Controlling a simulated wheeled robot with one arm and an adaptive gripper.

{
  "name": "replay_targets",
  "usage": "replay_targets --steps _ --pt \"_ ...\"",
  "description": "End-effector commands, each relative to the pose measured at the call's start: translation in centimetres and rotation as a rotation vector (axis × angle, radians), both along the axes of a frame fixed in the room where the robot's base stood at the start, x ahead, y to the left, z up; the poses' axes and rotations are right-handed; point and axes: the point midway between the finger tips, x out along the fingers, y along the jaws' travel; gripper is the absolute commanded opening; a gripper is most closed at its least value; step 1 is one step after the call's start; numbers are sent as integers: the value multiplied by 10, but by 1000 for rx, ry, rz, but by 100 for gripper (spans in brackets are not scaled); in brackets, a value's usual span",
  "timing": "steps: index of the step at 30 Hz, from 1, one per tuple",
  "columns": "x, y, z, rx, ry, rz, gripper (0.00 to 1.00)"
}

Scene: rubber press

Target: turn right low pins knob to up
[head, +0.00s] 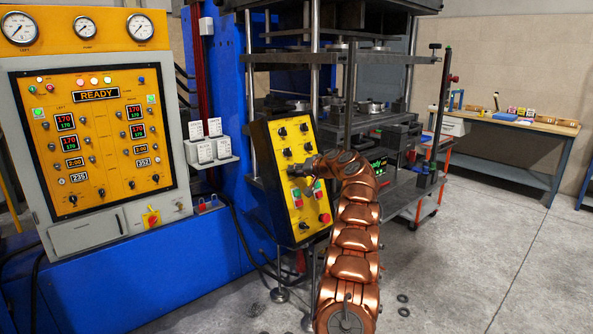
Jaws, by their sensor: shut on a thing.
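The yellow control panel (310,210) is the face of a black box standing in front of the press. It carries two columns of black knobs; the upper left knob (282,131) and upper right knob (304,127) are in plain view. Below them are green and red buttons, a red round button (324,218) and a low black knob (304,226). My gripper (305,168) is at the panel's middle, shut on a knob in the row above the green buttons. The gripper covers most of that knob. Its label and pointer direction cannot be read.
My copper arm rises from the bottom to the panel. A larger yellow panel (95,130) with gauges and displays is at left. The press (340,100) stands behind, with a wheeled cart (425,180) to its right. A workbench (515,130) is far right; the floor before it is clear.

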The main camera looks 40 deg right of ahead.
Motion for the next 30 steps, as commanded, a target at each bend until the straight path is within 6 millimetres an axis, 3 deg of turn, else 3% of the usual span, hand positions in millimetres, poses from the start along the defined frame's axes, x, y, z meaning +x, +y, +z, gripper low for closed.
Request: replay_targets --steps 20,21,23,30 --pt "-1 -1 -1 57 0 -21 0" --pt "-1 -1 -1 57 0 -21 32" --pt "-1 -1 -1 57 0 -21 36" --pt "0 -1 -1 56 0 -21 36"
